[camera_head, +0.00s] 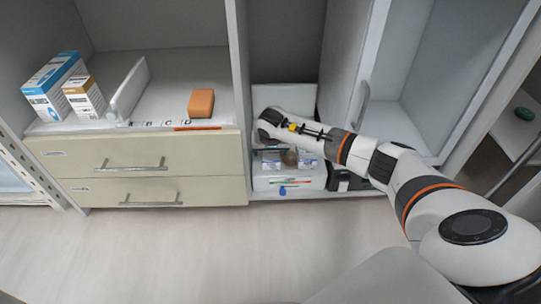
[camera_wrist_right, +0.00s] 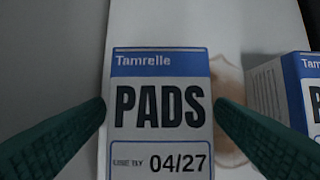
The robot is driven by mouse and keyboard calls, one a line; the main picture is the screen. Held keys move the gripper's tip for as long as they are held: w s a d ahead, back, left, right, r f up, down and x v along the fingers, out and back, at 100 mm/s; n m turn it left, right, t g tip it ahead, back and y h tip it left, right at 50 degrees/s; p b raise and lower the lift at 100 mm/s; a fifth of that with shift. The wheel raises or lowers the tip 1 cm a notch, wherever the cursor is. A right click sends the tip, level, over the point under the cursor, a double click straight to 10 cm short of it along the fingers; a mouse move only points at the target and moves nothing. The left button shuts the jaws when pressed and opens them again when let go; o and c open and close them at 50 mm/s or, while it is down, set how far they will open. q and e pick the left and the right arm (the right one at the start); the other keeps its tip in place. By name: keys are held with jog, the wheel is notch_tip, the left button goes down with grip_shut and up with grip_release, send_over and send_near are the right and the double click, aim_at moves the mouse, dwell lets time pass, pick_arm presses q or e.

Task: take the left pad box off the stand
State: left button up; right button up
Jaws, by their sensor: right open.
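The left pad box (camera_wrist_right: 160,80), white with a blue "Tamrelle" band and "PADS" in black, faces the right wrist camera. The right pad box (camera_wrist_right: 297,95) stands to its right with a gap between. In the head view, the left pad box (camera_head: 270,161) and right pad box (camera_head: 307,161) show small under my right wrist, on the white stand (camera_head: 290,183) in the middle bay. My right gripper (camera_wrist_right: 160,108) is open, one finger on each side of the left pad box; whether they touch it is unclear. My left gripper is out of view.
A beige rounded thing (camera_wrist_right: 230,85) shows behind the gap between the boxes. Coloured pens (camera_head: 290,182) lie at the stand's front. A cabinet wall (camera_head: 240,90) closes the bay's left; a door (camera_head: 350,65) is at right. Two cartons (camera_head: 55,85) and an orange block (camera_head: 201,103) sit on the left shelf.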

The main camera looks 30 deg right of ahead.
jog(key=shift+f, duration=0.2)
dwell(0.4)
jog(key=c, duration=1.1)
